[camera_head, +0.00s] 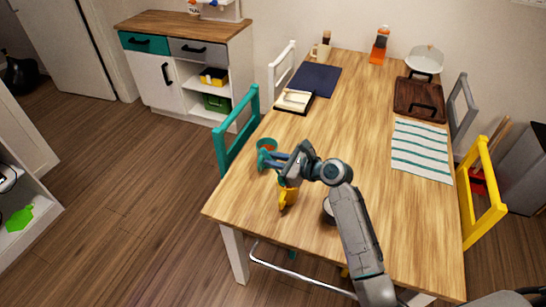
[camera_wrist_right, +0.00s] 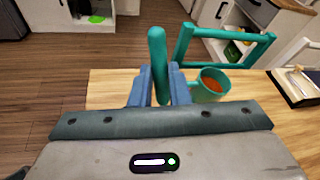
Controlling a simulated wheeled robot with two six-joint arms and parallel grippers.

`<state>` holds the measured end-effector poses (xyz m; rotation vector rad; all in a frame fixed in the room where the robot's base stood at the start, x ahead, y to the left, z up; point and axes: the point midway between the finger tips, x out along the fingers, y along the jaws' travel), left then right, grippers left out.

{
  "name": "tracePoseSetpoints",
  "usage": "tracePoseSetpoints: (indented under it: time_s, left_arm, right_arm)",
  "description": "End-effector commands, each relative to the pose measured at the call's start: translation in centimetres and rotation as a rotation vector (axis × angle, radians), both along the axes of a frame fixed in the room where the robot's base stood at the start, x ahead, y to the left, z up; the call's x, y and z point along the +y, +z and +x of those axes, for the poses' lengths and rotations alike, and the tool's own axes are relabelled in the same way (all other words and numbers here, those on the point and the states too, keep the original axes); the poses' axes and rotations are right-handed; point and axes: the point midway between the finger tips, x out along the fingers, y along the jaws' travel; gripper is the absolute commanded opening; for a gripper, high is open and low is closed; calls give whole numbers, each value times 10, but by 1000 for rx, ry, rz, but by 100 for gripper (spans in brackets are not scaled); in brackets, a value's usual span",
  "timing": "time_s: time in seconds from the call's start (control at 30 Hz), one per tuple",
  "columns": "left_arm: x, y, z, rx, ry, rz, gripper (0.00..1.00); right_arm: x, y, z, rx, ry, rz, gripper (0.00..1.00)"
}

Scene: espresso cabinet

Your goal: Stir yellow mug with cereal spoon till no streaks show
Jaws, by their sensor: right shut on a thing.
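My right gripper (camera_head: 272,160) is above the near left part of the wooden table. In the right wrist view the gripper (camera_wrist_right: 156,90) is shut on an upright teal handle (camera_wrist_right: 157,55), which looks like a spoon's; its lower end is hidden. A teal mug (camera_wrist_right: 212,84) with orange-brown contents stands just to the right of the handle, and shows in the head view (camera_head: 266,144) beyond the gripper. A yellow object (camera_head: 287,196) lies under my right arm, partly hidden; I cannot tell whether it is the yellow mug. My left gripper is not in view.
A round item (camera_head: 328,211) is partly hidden by my arm. A cutlery tray (camera_head: 295,101), dark blue mat (camera_head: 314,78), striped cloth (camera_head: 421,149) and brown board (camera_head: 420,98) lie farther off. A teal chair (camera_head: 239,130) stands at the left edge. The table's middle is clear.

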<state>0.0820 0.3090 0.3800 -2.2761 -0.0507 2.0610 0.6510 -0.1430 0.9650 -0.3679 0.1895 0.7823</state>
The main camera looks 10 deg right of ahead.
Motion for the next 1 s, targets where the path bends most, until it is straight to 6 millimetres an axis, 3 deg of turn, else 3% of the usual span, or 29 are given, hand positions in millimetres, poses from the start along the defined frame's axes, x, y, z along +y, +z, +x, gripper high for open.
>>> tracePoseSetpoints:
  time_s: [0.6, 1.0]
  left_arm:
    - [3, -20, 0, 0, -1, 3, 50]
    - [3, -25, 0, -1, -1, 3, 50]
  right_arm:
    - [-19, -47, -1, 0, -1, -1, 0]
    - [-25, -59, -1, -1, 0, -1, 0]
